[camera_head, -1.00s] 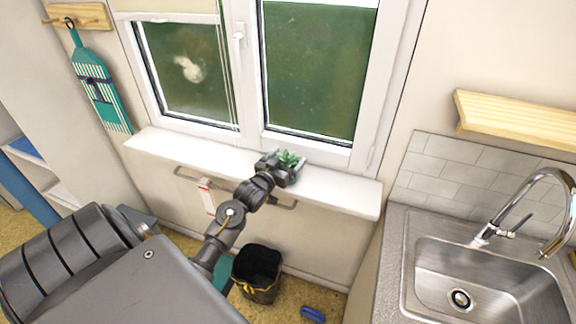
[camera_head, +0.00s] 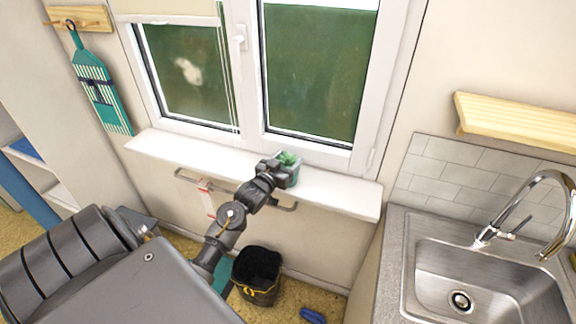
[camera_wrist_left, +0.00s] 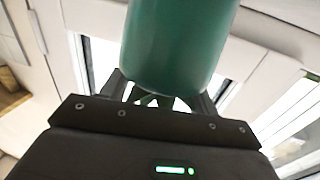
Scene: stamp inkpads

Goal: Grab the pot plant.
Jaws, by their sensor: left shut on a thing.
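The pot plant (camera_head: 289,160) is at the white windowsill in the head view, with green leaves showing above my left gripper (camera_head: 283,170). In the left wrist view the pot (camera_wrist_left: 175,45) is a smooth teal-green cylinder filling the top middle. My left gripper (camera_wrist_left: 165,98) is shut on the pot, with its dark fingers on either side of it. The gripper hides part of the pot in the head view. I cannot tell whether the pot still touches the sill. My right gripper is not in view.
The white windowsill (camera_head: 335,192) runs below the closed window (camera_head: 310,70). A rail (camera_head: 215,183) with a hanging cloth is under it. A black bin (camera_head: 257,272) stands on the floor below. A sink (camera_head: 480,275) with a tap is at the right.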

